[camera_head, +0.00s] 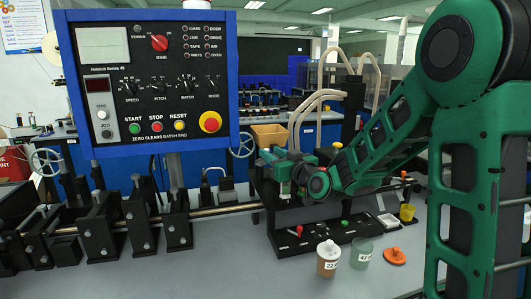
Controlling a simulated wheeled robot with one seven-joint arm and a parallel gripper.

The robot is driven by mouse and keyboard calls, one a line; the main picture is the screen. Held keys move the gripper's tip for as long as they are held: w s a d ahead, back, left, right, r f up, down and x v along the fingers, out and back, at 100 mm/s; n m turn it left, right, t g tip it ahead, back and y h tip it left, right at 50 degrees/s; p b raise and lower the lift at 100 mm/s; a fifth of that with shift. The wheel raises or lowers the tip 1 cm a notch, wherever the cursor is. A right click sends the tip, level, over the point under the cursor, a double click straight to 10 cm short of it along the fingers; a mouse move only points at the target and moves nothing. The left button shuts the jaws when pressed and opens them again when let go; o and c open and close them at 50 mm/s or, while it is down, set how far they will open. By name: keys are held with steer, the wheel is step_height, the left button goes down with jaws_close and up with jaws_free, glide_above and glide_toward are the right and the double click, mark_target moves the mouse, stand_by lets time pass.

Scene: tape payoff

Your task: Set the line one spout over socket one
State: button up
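Pale curved tubes (317,97) arch from a black post (352,104) at the back of a black fixture and come down behind my gripper. I cannot tell which of them is the line one spout. The black fixture (318,214) carries small fittings along its front, among them a red-tipped one (298,230) and a green one (345,223). No label for socket one is readable. My gripper (283,170) is at the fixture's upper left, below the tube ends. Its fingers are too small and hidden to read, and so is anything between them.
A brown jar (328,262) marked 22, a greenish jar (362,254) and an orange lid (394,256) stand on the grey bench in front. A blue control panel (150,80) and black machine blocks (138,222) fill the left.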

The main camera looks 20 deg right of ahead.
mark_target(268, 150)
steer(key=shift+x, duration=2.05)
jaws_close()
